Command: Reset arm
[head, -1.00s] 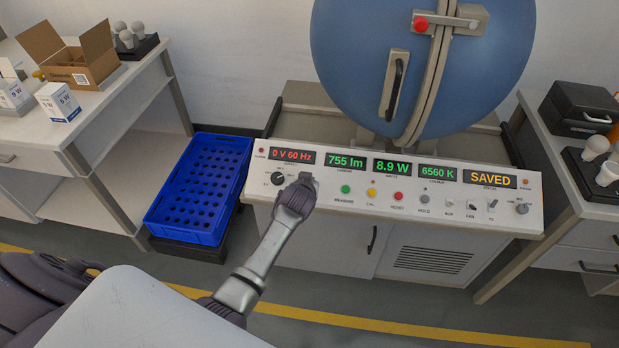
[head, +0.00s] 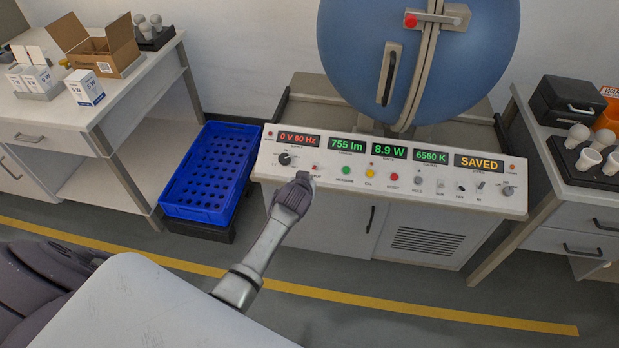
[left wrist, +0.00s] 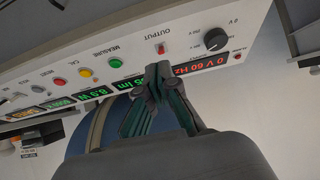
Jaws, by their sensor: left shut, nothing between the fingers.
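My left gripper (head: 303,180) is in front of the control panel (head: 400,190), near its OUTPUT switch, and its fingers are shut with nothing between them. In the left wrist view the shut fingertips (left wrist: 157,75) show below the red OUTPUT switch (left wrist: 161,49) and beside the black knob (left wrist: 215,40). I cannot tell whether the fingertips touch the panel. The panel displays read 0 V 60 Hz, 755 lm, 8.9 W, 6560 K and SAVED. My right gripper is not in view.
A blue sphere (head: 355,50) with a closed latch stands behind the panel. A blue crate (head: 208,170) sits low between the panel and the left table (head: 130,85), which holds cartons. Bulbs stand in a black tray (head: 578,160) on the right table.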

